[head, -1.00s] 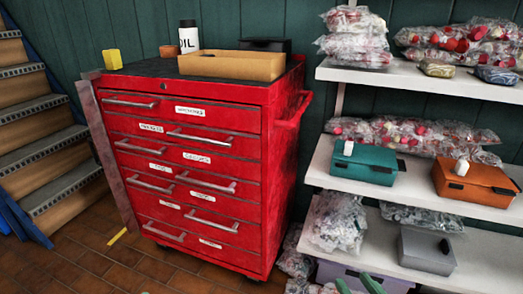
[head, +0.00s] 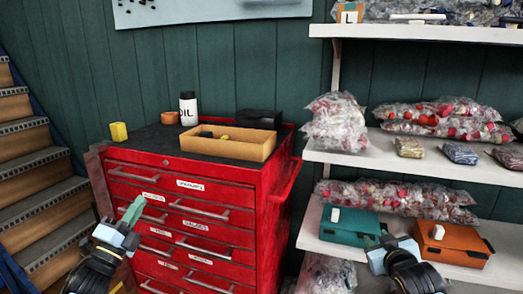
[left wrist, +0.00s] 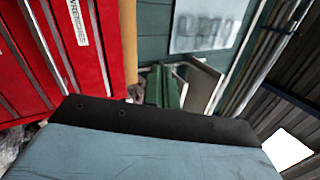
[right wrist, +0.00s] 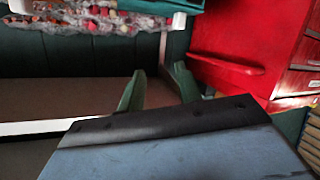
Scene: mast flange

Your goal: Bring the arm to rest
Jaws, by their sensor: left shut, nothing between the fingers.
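My left gripper (head: 131,212) is raised in front of the red tool cabinet's (head: 262,215) drawers in the head view. Its green fingers are together and empty, and they also show in the left wrist view (left wrist: 165,88). My right gripper (head: 388,243) is in front of the right-hand shelves, its tips overlapping the area between the teal box and the orange box. In the right wrist view its two green fingers (right wrist: 157,88) stand apart with nothing between them.
A cardboard tray (head: 230,148), an oil bottle (head: 188,110), a yellow block (head: 119,132) and a black box (head: 258,119) stand on the cabinet. The shelves hold bagged goods (head: 440,122), a teal box (head: 349,227) and an orange box (head: 455,244). Stairs (head: 35,170) rise at the left.

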